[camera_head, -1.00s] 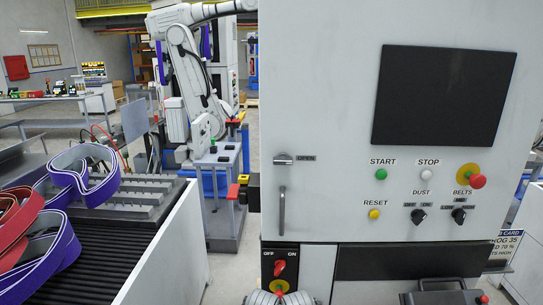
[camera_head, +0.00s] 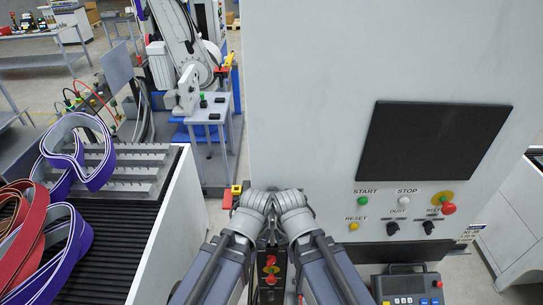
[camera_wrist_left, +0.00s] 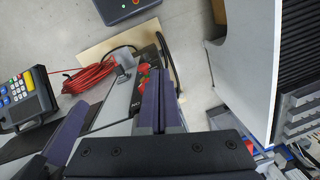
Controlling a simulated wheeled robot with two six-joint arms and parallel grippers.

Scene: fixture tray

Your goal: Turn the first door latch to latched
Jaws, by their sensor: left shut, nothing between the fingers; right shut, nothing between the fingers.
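The door latch is hidden in the head view, behind the grey joints of my two raised arms at the left edge of the white cabinet door (camera_head: 330,110). Its setting cannot be read. My left gripper (camera_wrist_left: 159,75) shows in the left wrist view, its dark fingers together and empty, over the cabinet's lower front and beside a red switch knob (camera_wrist_left: 143,76). I cannot tell whether it touches anything. My right arm's joint is beside the left one in the head view, but the right gripper's fingers are hidden.
A red-and-yellow switch (camera_head: 270,266) shows between my arms. Door buttons and a dark screen (camera_head: 433,142) are to the right. A teach pendant (camera_head: 407,287) is below them. A red cable (camera_wrist_left: 92,75) lies below.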

